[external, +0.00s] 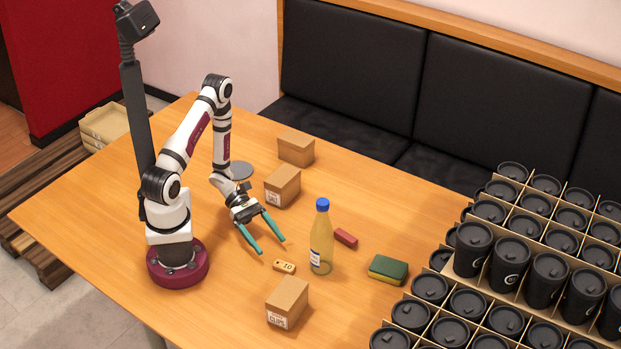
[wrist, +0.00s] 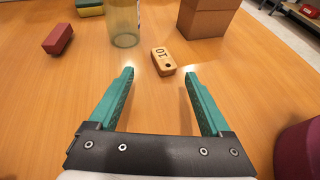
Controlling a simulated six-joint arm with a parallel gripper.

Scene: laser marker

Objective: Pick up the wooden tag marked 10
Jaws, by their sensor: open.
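The wooden tag marked 10 (external: 284,267) lies flat on the table, a small light-brown piece with dark digits and a hole at one end. In the wrist view the tag (wrist: 163,61) lies just beyond my fingertips, between their lines and slightly right of the middle. My gripper (external: 272,246) has teal fingers spread apart with nothing between them. In the wrist view the gripper (wrist: 159,72) is also open and empty. The fingertips are short of the tag and do not appear to touch it.
A bottle with a blue cap (external: 321,238) stands close right of the tag. A cardboard box (external: 287,303) sits in front of it. A red block (external: 345,238), a sponge (external: 388,269) and more boxes (external: 282,187) lie around. Crated black cups (external: 473,248) fill the right.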

